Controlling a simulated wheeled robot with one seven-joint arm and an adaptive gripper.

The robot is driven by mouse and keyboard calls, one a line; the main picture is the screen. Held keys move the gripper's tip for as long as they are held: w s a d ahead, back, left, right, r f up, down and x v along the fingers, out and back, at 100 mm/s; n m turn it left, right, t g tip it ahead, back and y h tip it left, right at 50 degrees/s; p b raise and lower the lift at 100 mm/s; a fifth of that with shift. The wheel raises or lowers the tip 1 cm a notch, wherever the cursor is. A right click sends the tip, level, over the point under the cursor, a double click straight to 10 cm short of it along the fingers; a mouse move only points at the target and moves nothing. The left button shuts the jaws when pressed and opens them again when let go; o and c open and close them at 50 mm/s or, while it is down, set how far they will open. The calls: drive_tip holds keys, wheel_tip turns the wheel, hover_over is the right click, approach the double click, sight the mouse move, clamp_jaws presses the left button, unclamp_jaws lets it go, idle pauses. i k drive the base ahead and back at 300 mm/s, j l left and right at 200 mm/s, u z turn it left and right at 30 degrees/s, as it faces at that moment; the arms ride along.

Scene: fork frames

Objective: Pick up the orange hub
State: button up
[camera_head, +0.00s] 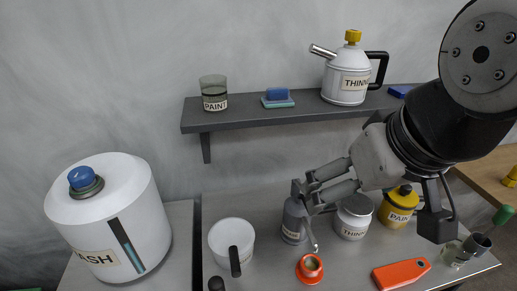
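The orange hub (310,267) is a small round orange piece with a hollow, brownish centre. It sits on the grey table near the front edge of the picture.
A grey bottle (292,222), a white thinner jar (352,222) and a yellow jar (394,211) stand behind the hub. A white cup (230,240) is left of it, and a flat orange piece (401,274) lies right. A shelf (260,115) spans the wall above.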

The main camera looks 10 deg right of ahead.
sight(309, 270)
drive_tip(key=k+j+z, duration=0.3)
drive_tip(key=j, duration=0.15)
drive_tip(key=k+j+z, duration=0.3)
drive_tip(key=k+j, duration=0.05)
